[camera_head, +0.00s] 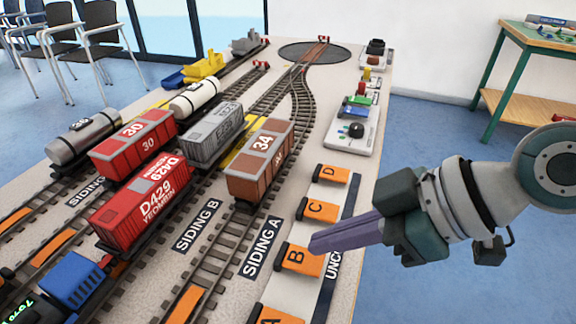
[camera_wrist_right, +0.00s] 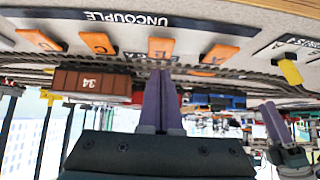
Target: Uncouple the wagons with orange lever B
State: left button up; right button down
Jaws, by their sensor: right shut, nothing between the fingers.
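Orange lever B (camera_head: 297,260) lies on the white strip at the table's right edge. It shows upside down in the wrist view (camera_wrist_right: 162,48), just beyond my fingertips. My right gripper (camera_head: 316,242) is shut and empty. Its purple fingertips overlap lever B's right side in the head view; I cannot tell whether they touch it. The wagons are a brown one marked 34 (camera_head: 260,163), a grey one (camera_head: 211,133), red ones (camera_head: 133,147) and (camera_head: 142,205), and tankers (camera_head: 84,138). My left gripper (camera_wrist_right: 273,122) shows small at the wrist view's right; its finger gap is unclear.
Orange levers A (camera_head: 275,316), C (camera_head: 317,209) and D (camera_head: 329,174) flank lever B closely. A control panel (camera_head: 352,133) with a black knob stands farther along the edge. A blue locomotive (camera_head: 85,281) is at front left. Open floor lies right of the table.

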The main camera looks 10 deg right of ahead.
aim_at(316, 263)
pick_arm(q)
jog(key=shift+f+b, duration=0.3)
jog(key=shift+f, duration=0.15)
pick_arm(e)
jog(key=shift+d+f, duration=0.1)
jog(key=shift+f, duration=1.35)
pick_arm(q)
jog(key=shift+f, duration=0.1)
